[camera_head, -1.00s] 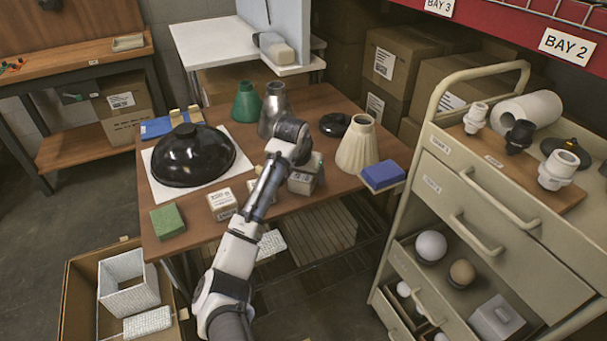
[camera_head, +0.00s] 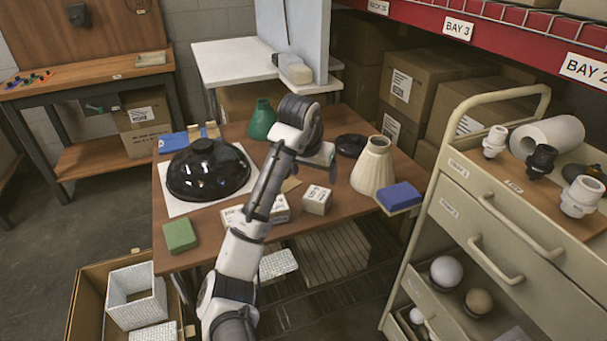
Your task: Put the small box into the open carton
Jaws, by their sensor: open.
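A small pale box (camera_head: 317,200) with a printed label stands on the brown table, below my gripper in the picture. A similar small box (camera_head: 280,210) stands to its left, partly behind my arm. Another pale box (camera_head: 231,215) shows at the arm's left side. I cannot tell which one the task means. My gripper (camera_head: 322,157) is open and above the table, apart from the boxes; its fingertips are hard to make out. The open carton (camera_head: 85,305) stands on the floor at lower left, holding a white open-topped box and a white patterned block.
The table (camera_head: 215,248) also bears a black dome (camera_head: 207,170), a green block (camera_head: 180,235), a green cone (camera_head: 262,120), a cream cone (camera_head: 373,165) and a blue block (camera_head: 399,196). A drawer cart (camera_head: 465,205) stands close on the right.

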